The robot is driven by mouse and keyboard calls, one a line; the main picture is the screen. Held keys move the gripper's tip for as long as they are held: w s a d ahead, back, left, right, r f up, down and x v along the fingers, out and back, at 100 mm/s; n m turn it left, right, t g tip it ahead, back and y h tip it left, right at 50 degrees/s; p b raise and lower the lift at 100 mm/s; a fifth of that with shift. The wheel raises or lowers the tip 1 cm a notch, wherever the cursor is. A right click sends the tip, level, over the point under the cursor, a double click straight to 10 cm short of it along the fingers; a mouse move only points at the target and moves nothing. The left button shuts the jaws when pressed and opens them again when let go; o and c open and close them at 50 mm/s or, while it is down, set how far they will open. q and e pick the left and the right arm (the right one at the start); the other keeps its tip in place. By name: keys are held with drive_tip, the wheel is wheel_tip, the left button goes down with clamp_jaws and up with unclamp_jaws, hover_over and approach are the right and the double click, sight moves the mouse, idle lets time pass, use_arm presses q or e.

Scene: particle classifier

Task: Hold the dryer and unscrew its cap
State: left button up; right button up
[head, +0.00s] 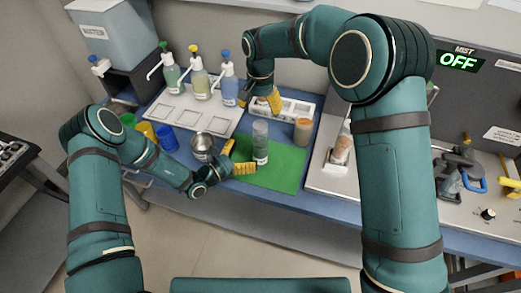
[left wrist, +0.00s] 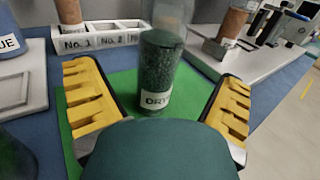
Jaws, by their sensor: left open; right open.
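The dryer (head: 261,143), a clear upright cylinder with dark green grains and a white label, stands on the green mat (head: 283,172). In the left wrist view the dryer (left wrist: 160,75) stands between and beyond my spread yellow fingers, with a gap on both sides. Its top is cut off there, so the cap cannot be made out. My left gripper (head: 237,158) is open and empty, just left of the dryer, low over the mat. My right gripper (head: 260,101) is open, pointing down above the white rack behind the dryer.
A metal cup (head: 203,146) is close to my left gripper. Pump bottles (head: 200,82) stand at the back left. A grey machine (head: 325,178) is at the right.

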sight(254, 148)
use_arm(q)
drive_tip(key=x, duration=0.6)
drive_tip(key=shift+w+d, duration=0.2)
drive_tip(key=shift+d, duration=0.05)
drive_tip(key=shift+c, duration=0.3)
clamp_jaws()
use_arm(e)
drive_tip(key=m, duration=1)
drive_tip(key=shift+f+m, duration=0.1)
drive_tip(key=shift+m, duration=0.3)
drive_tip(key=m, duration=0.5)
drive_tip(key=shift+m, duration=0.3)
drive_tip(key=m, duration=0.5)
drive_tip(key=shift+m, duration=0.4)
drive_tip(key=shift+f, duration=3.9)
